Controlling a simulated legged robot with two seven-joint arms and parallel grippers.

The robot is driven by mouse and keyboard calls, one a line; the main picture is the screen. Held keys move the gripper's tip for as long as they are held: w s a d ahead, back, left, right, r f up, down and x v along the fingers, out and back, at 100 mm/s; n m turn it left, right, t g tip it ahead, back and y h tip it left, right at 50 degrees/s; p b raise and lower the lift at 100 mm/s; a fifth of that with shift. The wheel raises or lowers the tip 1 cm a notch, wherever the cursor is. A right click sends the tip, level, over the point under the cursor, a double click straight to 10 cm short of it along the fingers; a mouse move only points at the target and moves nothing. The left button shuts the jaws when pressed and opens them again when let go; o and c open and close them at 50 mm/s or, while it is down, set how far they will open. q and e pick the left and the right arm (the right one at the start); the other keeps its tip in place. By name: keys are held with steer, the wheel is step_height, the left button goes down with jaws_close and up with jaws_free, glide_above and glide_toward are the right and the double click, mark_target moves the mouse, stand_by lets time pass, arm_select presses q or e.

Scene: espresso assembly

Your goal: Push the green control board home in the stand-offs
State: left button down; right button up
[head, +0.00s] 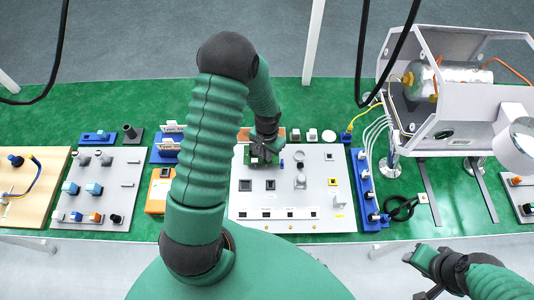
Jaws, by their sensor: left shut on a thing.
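The green control board (248,155) is at the top left of the white panel (315,210). My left gripper (263,155) points down over that corner of the panel and is shut on the board. The dark fingers cover part of the board. The stand-offs under it are hidden, and I cannot tell whether the board is fully seated. My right gripper (416,275) is at the lower right, in front of the table, with its fingers apart and empty, away from the board.
The panel carries a silver knob (300,182) and small dark parts. A blue strip with plugs (364,190) stands right of it. The open espresso machine housing (460,85) is at the upper right. A grey panel (125,165) with several connectors lies left. My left arm hides the middle-left.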

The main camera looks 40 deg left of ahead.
arm_select(q)
steer(key=shift+a+f+b, duration=0.1)
steer(key=shift+f+b, duration=0.25)
steer(key=shift+f, duration=0.15)
steer(key=shift+s+f+b, duration=0.1)
steer(key=shift+f+b, duration=0.2)
steer(key=shift+f, duration=0.25)
stand_by(0.9)
steer(key=c, duration=1.5)
jaws_free()
step_height(320, 180, up, 6)
steer(key=p, duration=0.5)
steer(key=shift+r, duration=0.1)
